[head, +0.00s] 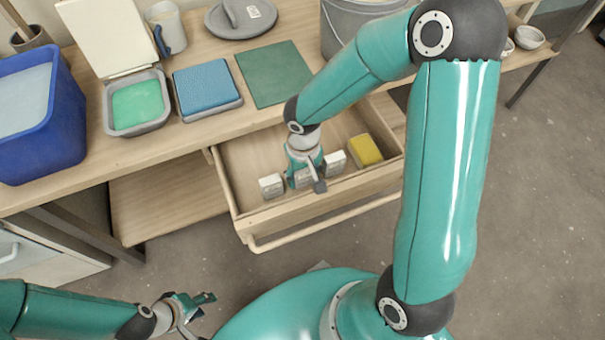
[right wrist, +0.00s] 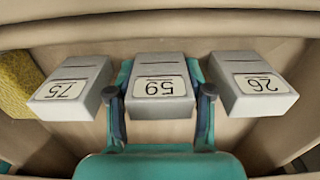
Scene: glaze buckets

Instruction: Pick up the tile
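Three pale grey numbered tiles stand in a row in the open drawer. In the right wrist view they read 75 (right wrist: 73,90), 59 (right wrist: 159,90) and 26 (right wrist: 252,85), with the digits upside down. In the head view the outer two show as pale blocks (head: 271,186) (head: 335,161), and my right gripper (head: 311,181) partly covers the middle one. My right gripper (right wrist: 159,98) is open, with one finger on each side of the tile marked 59 and narrow gaps visible. My left gripper (head: 198,309) is open and empty, low at the left, away from the drawer.
The wooden drawer (head: 285,216) also holds a yellow sponge (head: 366,150), close to one end tile. On the table are a blue bucket (head: 65,145), a green-filled tray (head: 137,104), a blue block (head: 205,86) and a green mat (head: 273,73). The drawer's walls are near my right gripper.

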